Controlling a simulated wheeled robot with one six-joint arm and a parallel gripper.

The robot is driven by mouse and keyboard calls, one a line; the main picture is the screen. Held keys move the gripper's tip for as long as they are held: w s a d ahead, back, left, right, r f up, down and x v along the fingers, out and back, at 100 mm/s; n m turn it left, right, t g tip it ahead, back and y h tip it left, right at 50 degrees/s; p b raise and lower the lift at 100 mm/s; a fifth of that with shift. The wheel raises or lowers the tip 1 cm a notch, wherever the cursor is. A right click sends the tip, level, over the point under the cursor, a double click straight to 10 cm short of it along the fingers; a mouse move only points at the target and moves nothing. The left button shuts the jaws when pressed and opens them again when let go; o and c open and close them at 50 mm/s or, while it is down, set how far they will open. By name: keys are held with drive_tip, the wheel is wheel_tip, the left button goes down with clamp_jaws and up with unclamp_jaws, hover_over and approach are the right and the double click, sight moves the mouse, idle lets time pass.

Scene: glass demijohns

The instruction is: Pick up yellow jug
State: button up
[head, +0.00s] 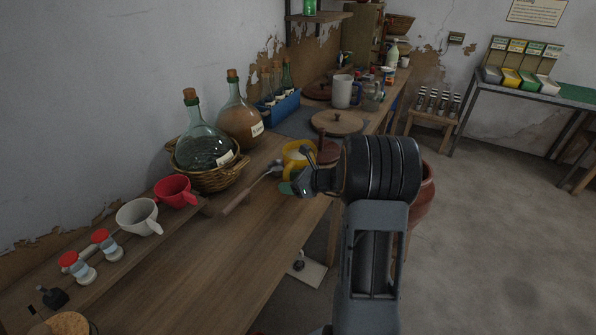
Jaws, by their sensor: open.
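The yellow jug (296,151) stands on the wooden table, right of the wicker basket. It is partly hidden behind my gripper and arm, so its lower right part does not show. My gripper (293,173) is open at the jug's near side, at the table's right edge. In this view its fingers overlap the jug's lower front. I cannot tell whether they touch it.
Red (174,191) and white (138,215) cups sit at left. A round wooden lid (337,122) lies beyond the jug. The near tabletop (215,260) is clear.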

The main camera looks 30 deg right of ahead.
drive_tip(key=shift+w+a+f, duration=0.1)
drive_tip(key=shift+w+a, duration=0.05)
drive_tip(key=shift+w, duration=0.05)
clamp_jaws()
idle(0.5)
drive_tip(key=shift+s+f, duration=0.1)
idle(0.7)
